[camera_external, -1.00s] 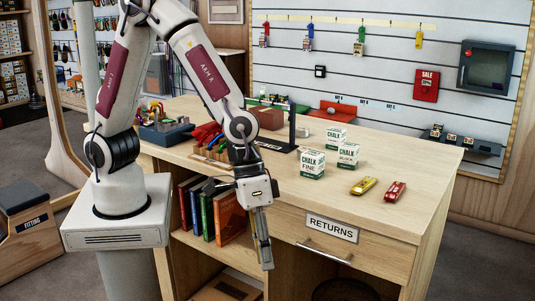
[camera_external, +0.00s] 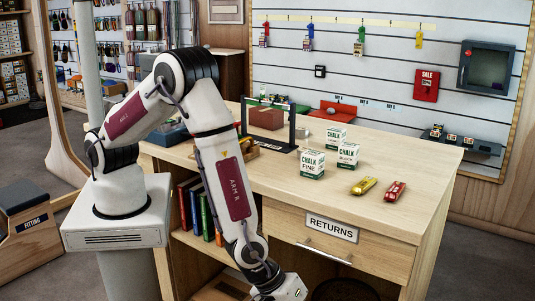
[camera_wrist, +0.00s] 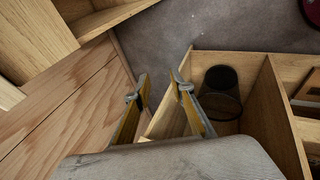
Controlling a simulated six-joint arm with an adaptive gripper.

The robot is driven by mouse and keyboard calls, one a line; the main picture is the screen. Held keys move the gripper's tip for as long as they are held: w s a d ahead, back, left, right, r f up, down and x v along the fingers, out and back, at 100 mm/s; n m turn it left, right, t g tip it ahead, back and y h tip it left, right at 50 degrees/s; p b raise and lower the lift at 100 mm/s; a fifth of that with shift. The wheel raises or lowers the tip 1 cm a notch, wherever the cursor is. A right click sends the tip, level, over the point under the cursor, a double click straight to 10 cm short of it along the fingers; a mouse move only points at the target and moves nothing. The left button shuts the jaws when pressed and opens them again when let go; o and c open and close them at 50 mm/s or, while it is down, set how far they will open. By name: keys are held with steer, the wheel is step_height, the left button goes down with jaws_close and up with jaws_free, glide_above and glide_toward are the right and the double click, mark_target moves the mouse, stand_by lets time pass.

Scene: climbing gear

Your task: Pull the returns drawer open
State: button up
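The returns drawer (camera_external: 375,250) is in the right half of the wooden counter in the external view. Its front looks flush with the counter, so it looks shut. It carries a RETURNS label (camera_external: 331,229) and a bar handle (camera_external: 324,253) below that. My wrist is low in front of the counter, below and left of the handle, and my fingers are cut off by the bottom edge there. In the wrist view my gripper (camera_wrist: 160,89) is open, its fingers apart. Light wood shows behind the gap; I cannot tell which part it is. The handle is not clear there.
A dark basket (camera_wrist: 221,88) stands in an open wooden compartment in the wrist view. Chalk boxes (camera_external: 313,163), a yellow item (camera_external: 364,186) and a red item (camera_external: 395,192) sit on the counter top (camera_external: 425,165). Books (camera_external: 196,212) stand on the shelf beside my arm.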

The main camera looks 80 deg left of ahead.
steer(key=w+a+f+n+t+y, duration=0.2)
steer(key=w+a+f+n+y, duration=0.1)
steer(key=a+f+n, duration=0.15)
steer(key=n+t+y, duration=0.3)
steer(key=n+y, duration=0.7)
steer(key=n, duration=0.3)
glide_toward(322, 254)
steer(key=r+x, duration=0.1)
steer(key=x, duration=0.2)
steer(key=shift+s+d+f, duration=0.1)
steer(key=shift+s+f, duration=0.05)
steer(key=shift+f, duration=0.35)
steer(key=shift+x, duration=3.95)
jaws_close()
